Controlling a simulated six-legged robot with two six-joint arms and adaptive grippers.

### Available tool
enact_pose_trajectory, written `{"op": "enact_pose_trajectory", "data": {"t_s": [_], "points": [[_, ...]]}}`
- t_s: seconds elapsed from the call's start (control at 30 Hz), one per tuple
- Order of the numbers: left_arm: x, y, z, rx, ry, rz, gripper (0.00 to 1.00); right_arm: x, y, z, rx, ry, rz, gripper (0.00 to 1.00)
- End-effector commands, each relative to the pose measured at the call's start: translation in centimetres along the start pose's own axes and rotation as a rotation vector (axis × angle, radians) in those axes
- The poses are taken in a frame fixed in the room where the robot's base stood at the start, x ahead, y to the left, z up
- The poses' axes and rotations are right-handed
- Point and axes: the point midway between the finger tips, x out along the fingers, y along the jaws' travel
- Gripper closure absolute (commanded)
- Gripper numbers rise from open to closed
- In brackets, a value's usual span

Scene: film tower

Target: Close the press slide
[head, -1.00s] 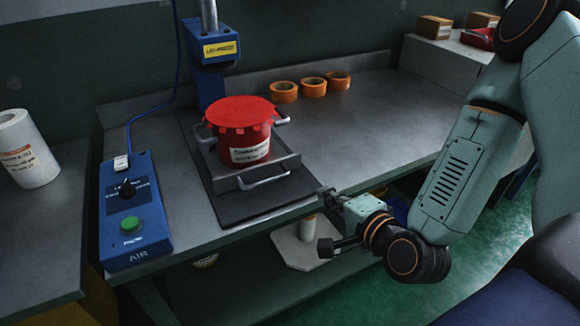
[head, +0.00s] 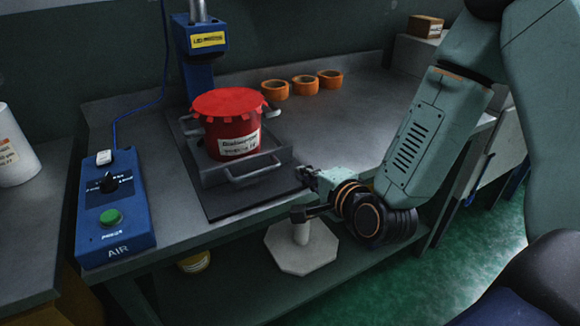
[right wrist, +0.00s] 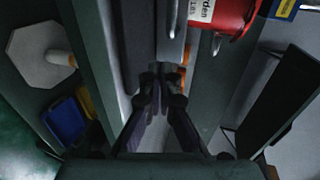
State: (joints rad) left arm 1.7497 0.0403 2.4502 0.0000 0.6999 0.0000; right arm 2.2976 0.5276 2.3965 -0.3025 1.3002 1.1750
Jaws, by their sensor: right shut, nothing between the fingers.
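The press slide (head: 215,180) is a grey tray with a front bar handle (head: 252,174), on a dark base plate (head: 225,207). It sits out in front of the blue press head (head: 205,40). A red pot (head: 232,140) with a red lid stands on it. My right gripper (head: 304,173) is shut and empty, at the table's front edge, right of the handle and apart from it. In the right wrist view the shut fingertips (right wrist: 155,72) are in the middle, with the pot (right wrist: 222,14) at the top. My left gripper is not in view.
A blue control box (head: 114,210) with a green button stands left of the plate. Several orange tape rolls (head: 305,86) stand at the back. The tabletop right of the plate is clear.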

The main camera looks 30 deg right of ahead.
Motion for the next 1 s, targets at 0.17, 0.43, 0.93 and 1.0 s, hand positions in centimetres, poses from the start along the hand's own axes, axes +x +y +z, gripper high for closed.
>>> {"op": "enact_pose_trajectory", "data": {"t_s": [0.17,0.43,0.93,1.0], "points": [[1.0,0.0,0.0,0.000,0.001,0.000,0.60,2.9,0.2,0.0,-0.005,-0.001,-0.001,1.00],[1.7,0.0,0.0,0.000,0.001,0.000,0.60,6.2,-0.9,0.0,-0.001,0.000,-0.001,1.00],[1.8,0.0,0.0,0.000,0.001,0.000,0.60,6.9,-1.2,0.0,0.001,0.000,0.000,1.00],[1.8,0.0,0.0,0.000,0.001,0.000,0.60,7.0,-1.3,0.0,0.000,0.000,0.000,1.00]]}}
